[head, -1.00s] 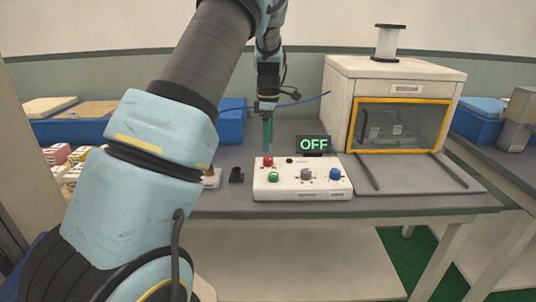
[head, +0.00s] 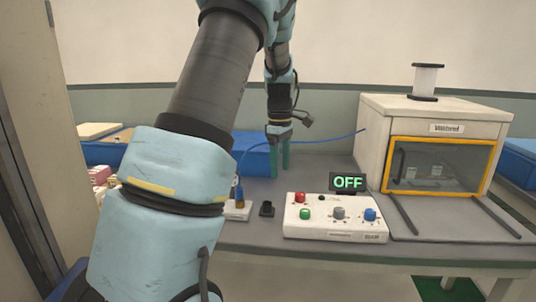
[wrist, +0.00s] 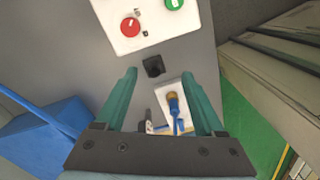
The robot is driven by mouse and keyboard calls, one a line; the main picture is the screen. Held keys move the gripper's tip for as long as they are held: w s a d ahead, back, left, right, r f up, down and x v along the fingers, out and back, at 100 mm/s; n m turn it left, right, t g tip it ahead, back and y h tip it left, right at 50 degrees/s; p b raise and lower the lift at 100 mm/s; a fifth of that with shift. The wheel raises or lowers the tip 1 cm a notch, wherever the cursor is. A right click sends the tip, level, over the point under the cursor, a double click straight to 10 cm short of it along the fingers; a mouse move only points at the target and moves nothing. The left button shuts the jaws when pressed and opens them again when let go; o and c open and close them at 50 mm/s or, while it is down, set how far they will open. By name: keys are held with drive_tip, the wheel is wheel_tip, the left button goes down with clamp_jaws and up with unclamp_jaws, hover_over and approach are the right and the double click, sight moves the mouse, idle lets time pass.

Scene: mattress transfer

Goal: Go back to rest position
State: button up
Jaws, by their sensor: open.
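My gripper (head: 279,160) hangs pointing down over the grey bench, left of and behind the white control box (head: 335,219). Its green fingers are apart with nothing between them in the head view. In the wrist view my gripper (wrist: 160,105) is also open, above the bench beside the control box (wrist: 150,15).
A white cabinet (head: 440,115) with a yellow-framed window stands at the right, a spool on top. A blue bin (head: 250,158) is behind my gripper. A small black block (head: 267,209) and a white plate with a blue-cabled plug (head: 238,208) lie left of the box.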

drive_tip(key=s+a+f+m+t, duration=0.1)
drive_tip(key=s+a+f+m, duration=0.1)
drive_tip(key=s+a+m, duration=0.4)
drive_tip(key=s+a+f+m, duration=0.2)
drive_tip(key=s+a+m, duration=0.4)
drive_tip(key=s, duration=0.8)
drive_tip(key=shift+a+t, duration=0.4)
drive_tip(key=shift+a, duration=0.8)
